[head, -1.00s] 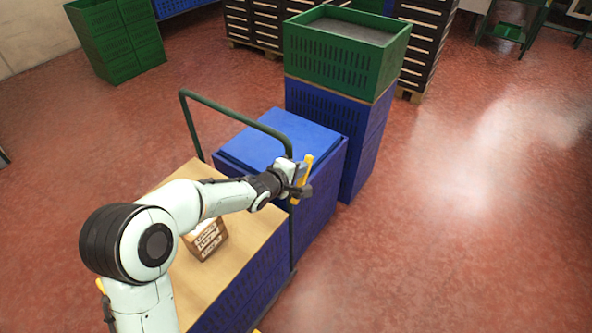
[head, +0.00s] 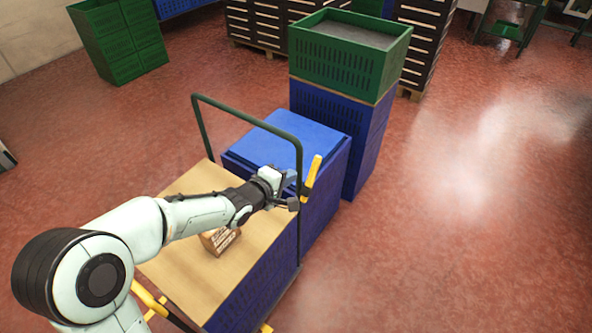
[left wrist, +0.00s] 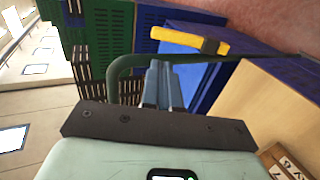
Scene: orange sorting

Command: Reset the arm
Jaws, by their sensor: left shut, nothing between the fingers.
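My left arm comes in from the left in the head view, reaching over the cart's wooden top. My left gripper (head: 290,185) is above the top near the green cart handle (head: 297,160), with its fingers together and empty. In the left wrist view the closed grey fingers (left wrist: 163,88) point toward the green handle and the blue crate. A yellow-and-black part (head: 312,178) shows beside the gripper; it also shows in the left wrist view (left wrist: 190,40). My right gripper is not in view.
A small brown box (head: 220,241) sits on the wooden top (head: 190,285) below my arm. A blue lidded crate (head: 325,165) stands behind the handle. A green crate (head: 350,55) sits on tall blue crates (head: 345,125). Red floor to the right is clear.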

